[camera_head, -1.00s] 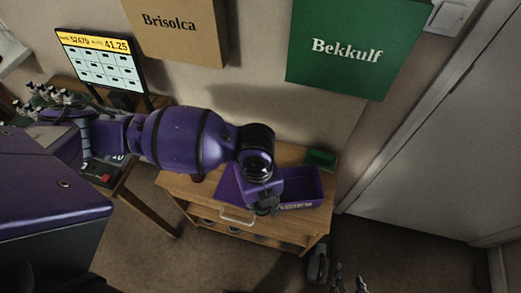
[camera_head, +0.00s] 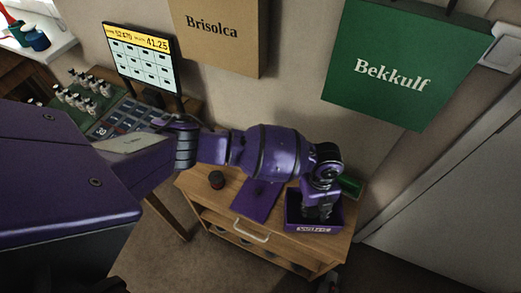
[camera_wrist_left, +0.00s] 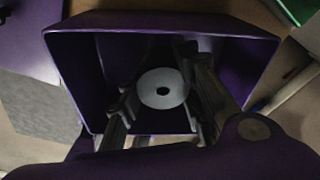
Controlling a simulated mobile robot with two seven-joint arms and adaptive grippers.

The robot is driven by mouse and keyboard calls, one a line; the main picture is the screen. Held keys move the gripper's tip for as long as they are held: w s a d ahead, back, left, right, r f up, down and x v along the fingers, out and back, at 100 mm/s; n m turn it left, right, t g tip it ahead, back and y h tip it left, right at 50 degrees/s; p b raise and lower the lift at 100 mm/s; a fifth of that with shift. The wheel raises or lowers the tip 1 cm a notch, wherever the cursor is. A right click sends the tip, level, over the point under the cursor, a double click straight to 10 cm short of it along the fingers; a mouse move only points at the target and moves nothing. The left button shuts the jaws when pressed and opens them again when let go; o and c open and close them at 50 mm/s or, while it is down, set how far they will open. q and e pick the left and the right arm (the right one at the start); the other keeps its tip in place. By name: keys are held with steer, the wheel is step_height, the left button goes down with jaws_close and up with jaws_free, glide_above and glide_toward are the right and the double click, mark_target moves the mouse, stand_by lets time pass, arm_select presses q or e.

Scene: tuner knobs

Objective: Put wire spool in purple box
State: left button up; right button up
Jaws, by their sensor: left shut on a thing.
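The purple box (camera_head: 298,226) stands open on the right part of the wooden cart and has pale lettering on its front. It also shows in the left wrist view (camera_wrist_left: 160,24), its walls surrounding the fingers. My left gripper (camera_head: 318,213) points down into the box. In the left wrist view my left gripper (camera_wrist_left: 165,108) is shut on the wire spool (camera_wrist_left: 155,99), a light grey disc with a dark centre hole. The spool is seen within the box opening; its height above the floor cannot be told. The head view hides the spool. My right gripper is not seen.
A flat purple panel (camera_head: 257,201) lies left of the box on the cart (camera_head: 200,190). A small dark red round item (camera_head: 216,180) is farther left. A green container (camera_head: 351,186) is behind the box. A screen (camera_head: 143,56) and rows of bottles stand at the left.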

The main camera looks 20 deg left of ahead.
arm_select(q)
steer(key=shift+w+f, duration=0.15)
steer(key=shift+f, duration=0.45)
steer(key=shift+f, duration=0.2)
steer(key=o, duration=1.2)
steer(key=shift+o, duration=0.2)
steer(key=shift+r, duration=0.15)
steer(key=r, duration=0.8)
steer(key=w+a+r, duration=0.1)
steer(key=r, duration=0.3)
steer(key=shift+p, duration=0.4)
